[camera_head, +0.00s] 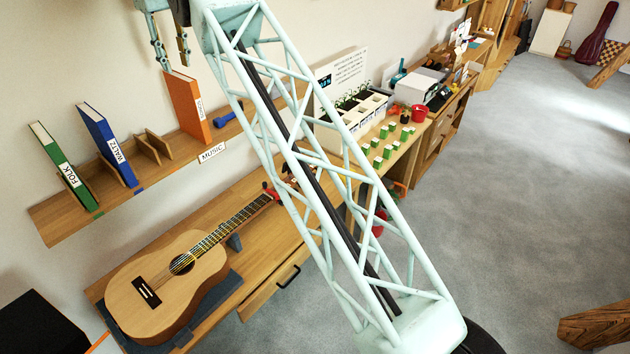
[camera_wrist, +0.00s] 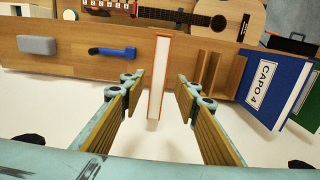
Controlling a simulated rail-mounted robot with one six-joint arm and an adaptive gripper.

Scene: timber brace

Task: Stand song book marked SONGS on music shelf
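An orange book (camera_head: 187,105) stands upright on the wooden music shelf (camera_head: 115,202), right of a small wooden divider rack (camera_head: 153,147). Its spine label is too small to read surely as SONGS. My gripper (camera_head: 174,66) is just above the book's top edge, pointing down. In the wrist view the orange book (camera_wrist: 158,80), with white pages, lies between the two fingers of my gripper (camera_wrist: 160,75). The fingers are open, with a gap on each side of it. The divider rack (camera_wrist: 213,75) also shows there, to the right, with an empty slot.
A blue object (camera_head: 228,118) lies right of the orange book, near the MUSIC label (camera_head: 212,152). A guitar (camera_head: 165,282) lies on the bench below.

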